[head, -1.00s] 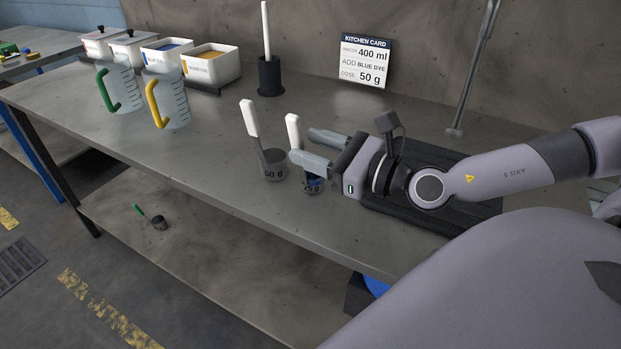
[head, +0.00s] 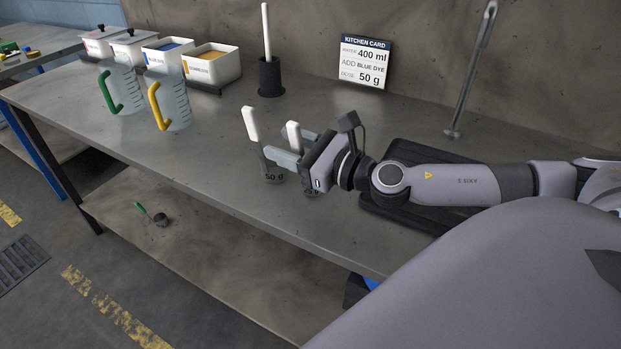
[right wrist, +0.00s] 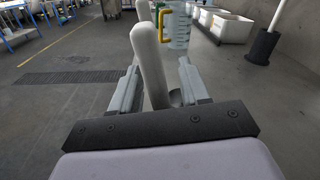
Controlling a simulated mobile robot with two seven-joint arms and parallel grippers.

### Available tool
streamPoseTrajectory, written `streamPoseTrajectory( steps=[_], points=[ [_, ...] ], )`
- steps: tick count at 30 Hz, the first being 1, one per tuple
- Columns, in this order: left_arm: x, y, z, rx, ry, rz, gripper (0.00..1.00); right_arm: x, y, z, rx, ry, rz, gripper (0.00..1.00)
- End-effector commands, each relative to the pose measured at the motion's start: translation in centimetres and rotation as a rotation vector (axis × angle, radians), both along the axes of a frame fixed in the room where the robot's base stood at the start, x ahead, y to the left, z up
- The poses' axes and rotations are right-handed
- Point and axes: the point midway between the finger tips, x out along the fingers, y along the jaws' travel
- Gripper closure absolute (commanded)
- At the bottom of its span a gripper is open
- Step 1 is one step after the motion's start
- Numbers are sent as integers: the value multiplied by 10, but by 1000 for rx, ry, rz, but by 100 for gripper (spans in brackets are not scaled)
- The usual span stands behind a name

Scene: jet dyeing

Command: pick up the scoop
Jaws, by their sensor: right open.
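Two white-handled scoops stand upright on the bench. The left scoop (head: 251,125) has a grey cup marked 50 g, partly behind a finger. The right scoop (head: 294,138) stands close beside it; its cup is mostly hidden by my right gripper. My right gripper (head: 284,144) is open, at the scoops from the right. In the right wrist view a white handle (right wrist: 150,65) rises between the open fingers (right wrist: 158,84), with no clear contact; a second white handle shows just behind it. A green-handled scoop (head: 160,219) lies on the lower shelf. My left gripper is out of view.
Two measuring jugs, with a green handle (head: 121,88) and a yellow handle (head: 168,103), stand left. White dye bins (head: 214,68) and a black holder (head: 270,77) are at the back. A kitchen card (head: 364,62) leans on the wall. A dark tray (head: 400,215) lies under my right arm.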

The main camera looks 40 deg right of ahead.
Motion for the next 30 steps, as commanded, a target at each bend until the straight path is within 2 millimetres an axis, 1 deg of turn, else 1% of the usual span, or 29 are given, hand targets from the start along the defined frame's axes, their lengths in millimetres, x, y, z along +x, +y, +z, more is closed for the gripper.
streamPoseTrajectory(
  steps=[6, 7, 8, 9, 10, 11, 23, 28, 30],
  points=[
    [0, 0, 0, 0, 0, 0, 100, 0, 0, 0, 0, 1, 0, 54],
    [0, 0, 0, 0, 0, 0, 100, 0, 0, 0, 0, 1, 0, 61],
    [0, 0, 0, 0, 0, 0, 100, 0, 0, 0, 0, 1, 0, 71],
    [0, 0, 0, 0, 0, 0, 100, 0, 0, 0, 0, 1, 0, 84],
    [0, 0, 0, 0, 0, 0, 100, 0, 0, 0, 0, 1, 0, 93],
    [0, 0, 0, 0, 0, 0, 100, 0, 0, 0, 0, 1, 0, 100],
    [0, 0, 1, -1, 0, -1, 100, 0, 0, 3, 0, -1, -1, 100],
    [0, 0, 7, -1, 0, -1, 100, 1, -1, 18, -1, -3, -1, 100],
    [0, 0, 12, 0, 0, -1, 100, 1, 0, 30, -2, -4, 1, 100]
  ],
)
